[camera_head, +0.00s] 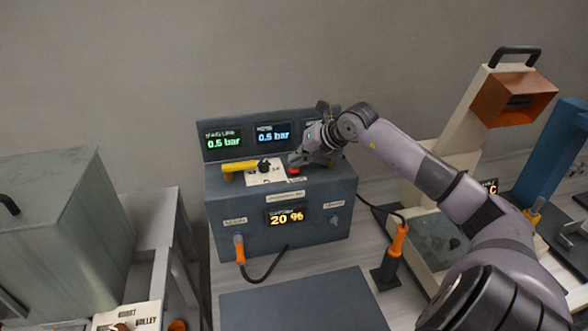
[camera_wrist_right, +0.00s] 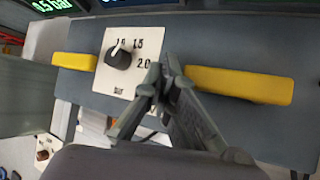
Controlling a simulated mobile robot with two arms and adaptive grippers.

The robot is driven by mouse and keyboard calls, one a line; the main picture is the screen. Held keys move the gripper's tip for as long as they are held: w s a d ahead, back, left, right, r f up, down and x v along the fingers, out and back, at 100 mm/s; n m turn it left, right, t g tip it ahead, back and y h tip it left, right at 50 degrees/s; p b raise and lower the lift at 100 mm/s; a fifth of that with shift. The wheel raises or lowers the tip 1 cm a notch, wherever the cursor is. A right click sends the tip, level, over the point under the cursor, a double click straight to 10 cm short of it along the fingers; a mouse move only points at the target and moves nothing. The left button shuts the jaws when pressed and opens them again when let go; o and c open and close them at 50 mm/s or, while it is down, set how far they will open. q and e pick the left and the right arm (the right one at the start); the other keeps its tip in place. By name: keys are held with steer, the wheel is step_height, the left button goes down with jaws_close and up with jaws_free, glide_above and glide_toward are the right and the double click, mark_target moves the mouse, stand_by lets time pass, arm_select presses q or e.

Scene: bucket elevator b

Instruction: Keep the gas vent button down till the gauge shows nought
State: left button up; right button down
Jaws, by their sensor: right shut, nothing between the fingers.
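The grey control box (camera_head: 240,215) stands on the bench with a display panel at its back. A small red button (camera_head: 293,170) shows on its top, right of the white dial plate (camera_head: 256,178). My right gripper (camera_head: 296,160) is shut and empty, its fingertips down right at the red button. I cannot tell whether they touch or press it. The wrist view shows the closed fingers (camera_wrist_right: 160,80) beside the dial plate; the button is hidden there. Two displays (camera_head: 224,140) (camera_head: 273,134) each read 0.5 bar. A third display behind my gripper is mostly covered.
A yellow handle (camera_head: 240,166) lies left of the dial knob (camera_wrist_right: 119,57); another yellow handle (camera_wrist_right: 240,85) is right of my fingers. The front display (camera_head: 287,217) reads 20 %. An orange-handled tool (camera_head: 397,242) stands right of the box. A dark mat (camera_head: 300,303) lies in front.

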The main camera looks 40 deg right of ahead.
steer(key=shift+f, duration=0.35)
stand_by(1.1)
steer(key=shift+r, duration=0.1)
stand_by(0.8)
steer(key=shift+r, duration=1)
steer(key=shift+r+p, duration=0.1)
steer(key=shift+p, duration=0.25)
steer(key=shift+r+p, duration=1.3)
steer(key=shift+r, duration=1.15)
steer(key=shift+f, duration=0.15)
